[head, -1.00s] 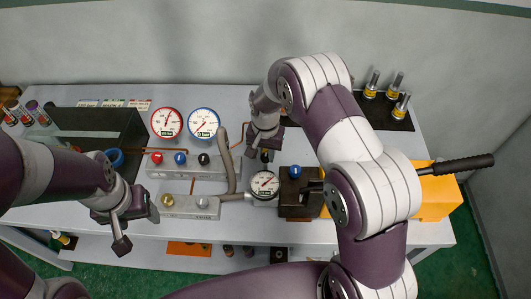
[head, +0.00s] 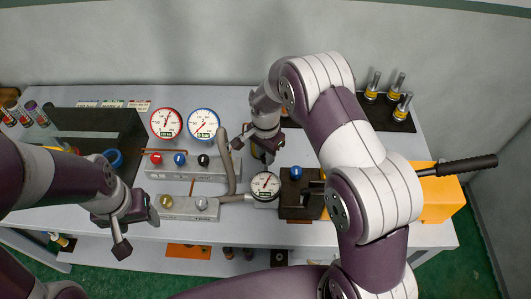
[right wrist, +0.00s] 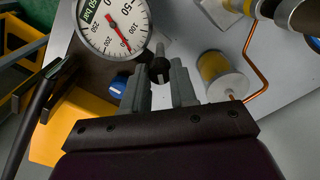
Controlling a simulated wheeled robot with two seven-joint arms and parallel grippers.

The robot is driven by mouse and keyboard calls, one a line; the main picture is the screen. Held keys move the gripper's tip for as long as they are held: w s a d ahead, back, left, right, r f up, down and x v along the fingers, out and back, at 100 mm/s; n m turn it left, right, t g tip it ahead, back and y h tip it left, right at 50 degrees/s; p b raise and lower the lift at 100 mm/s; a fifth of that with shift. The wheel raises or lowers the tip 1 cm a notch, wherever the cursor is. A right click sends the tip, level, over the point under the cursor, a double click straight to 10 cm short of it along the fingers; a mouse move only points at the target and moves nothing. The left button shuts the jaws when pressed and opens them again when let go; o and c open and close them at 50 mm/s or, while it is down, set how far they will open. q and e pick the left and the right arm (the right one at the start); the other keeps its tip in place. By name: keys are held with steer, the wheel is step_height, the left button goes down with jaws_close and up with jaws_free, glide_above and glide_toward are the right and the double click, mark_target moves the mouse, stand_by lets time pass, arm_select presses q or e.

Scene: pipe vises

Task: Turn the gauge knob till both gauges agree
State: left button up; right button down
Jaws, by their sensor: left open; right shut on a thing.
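A small black-rimmed gauge (head: 265,186) sits at the right end of the pipe fitting; it also shows large in the right wrist view (right wrist: 114,27), with a red needle. A red-rimmed gauge (head: 166,123) and a blue-rimmed gauge (head: 203,124) stand behind the valve block. My right gripper (head: 263,157) is just behind the small gauge. In the right wrist view its fingers (right wrist: 160,85) are shut on a small black knob (right wrist: 160,66) beside that gauge. My left gripper (head: 136,231) is open and empty at the table's front left.
A valve block (head: 187,174) with red, blue and black knobs lies left of the gauge. A dark block with a blue knob (head: 296,172) is close on its right. A yellow block (head: 438,205) with a black-handled lever stands at right. A canister (right wrist: 222,76) shows in the wrist view.

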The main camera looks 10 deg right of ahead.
steer(key=shift+w+r, duration=0.1)
steer(key=shift+r, duration=0.05)
steer(key=c, duration=0.9)
jaws_free()
step_height(320, 180, up, 13)
steer(key=shift+f+b, duration=0.2)
steer(key=shift+b, duration=0.3)
